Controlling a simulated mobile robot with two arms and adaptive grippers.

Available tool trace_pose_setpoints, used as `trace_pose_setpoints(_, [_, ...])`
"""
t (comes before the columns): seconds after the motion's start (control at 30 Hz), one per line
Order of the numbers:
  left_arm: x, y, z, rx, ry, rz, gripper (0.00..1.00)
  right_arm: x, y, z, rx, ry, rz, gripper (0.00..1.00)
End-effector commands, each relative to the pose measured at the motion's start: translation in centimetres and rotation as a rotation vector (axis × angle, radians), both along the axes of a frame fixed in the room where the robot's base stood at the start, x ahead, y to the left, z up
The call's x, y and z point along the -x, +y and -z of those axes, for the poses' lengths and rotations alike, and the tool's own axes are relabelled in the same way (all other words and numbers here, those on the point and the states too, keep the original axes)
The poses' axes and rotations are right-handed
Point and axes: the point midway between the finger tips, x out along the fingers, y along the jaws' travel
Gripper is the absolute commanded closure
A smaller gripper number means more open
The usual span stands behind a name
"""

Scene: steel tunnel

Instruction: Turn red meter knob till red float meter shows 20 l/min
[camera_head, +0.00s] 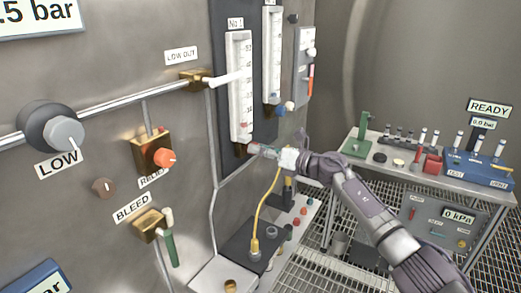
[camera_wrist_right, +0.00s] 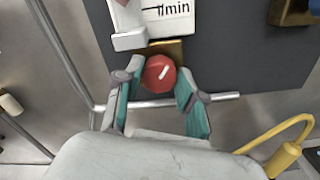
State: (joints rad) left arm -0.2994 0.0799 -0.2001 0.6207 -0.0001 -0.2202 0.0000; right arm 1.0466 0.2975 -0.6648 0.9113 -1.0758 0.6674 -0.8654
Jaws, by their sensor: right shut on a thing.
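The red float meter (camera_head: 240,80) is a tall white scale labelled No 1 on a dark panel in the head view. A small reddish mark shows low on its scale; the exact reading is too small to tell. The red meter knob (camera_wrist_right: 158,74) has a white line on its face, tilted in the wrist view. It also shows below the meter in the head view (camera_head: 254,148). My right gripper (camera_wrist_right: 156,84) is shut on the knob, one teal-padded finger on each side. In the head view the right gripper (camera_head: 269,151) reaches in from the lower right. My left gripper is not in view.
A second float meter (camera_head: 272,55) with a blue knob (camera_head: 279,111) stands just right of the red one. A yellow hose (camera_head: 262,205) rises below my right gripper. A bench (camera_head: 435,175) with instruments stands at the right. An orange knob (camera_head: 164,158) is on the left wall.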

Motion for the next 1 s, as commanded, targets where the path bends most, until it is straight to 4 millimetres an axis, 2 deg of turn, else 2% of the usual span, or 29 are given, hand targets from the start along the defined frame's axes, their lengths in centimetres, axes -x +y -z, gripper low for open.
trace_pose_setpoints(0.33, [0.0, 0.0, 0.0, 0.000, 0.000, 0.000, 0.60, 0.0, 0.0, 0.1, 0.000, 0.002, 0.001, 0.96])
trace_pose_setpoints(0.37, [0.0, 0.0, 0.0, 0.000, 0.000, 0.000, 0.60, 0.0, 0.0, 0.1, 0.000, 0.002, 0.001, 0.60])
trace_pose_setpoints(0.5, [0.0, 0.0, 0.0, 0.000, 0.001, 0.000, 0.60, 0.0, 0.0, 0.0, 0.000, 0.002, 0.001, 0.36])
trace_pose_setpoints(0.83, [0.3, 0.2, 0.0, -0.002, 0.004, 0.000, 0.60, 0.0, -0.2, 0.0, -0.001, 0.002, 0.001, 0.36])
trace_pose_setpoints(1.0, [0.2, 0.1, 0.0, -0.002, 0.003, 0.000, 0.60, 0.9, -1.6, 0.1, 0.000, 0.002, 0.003, 0.36])
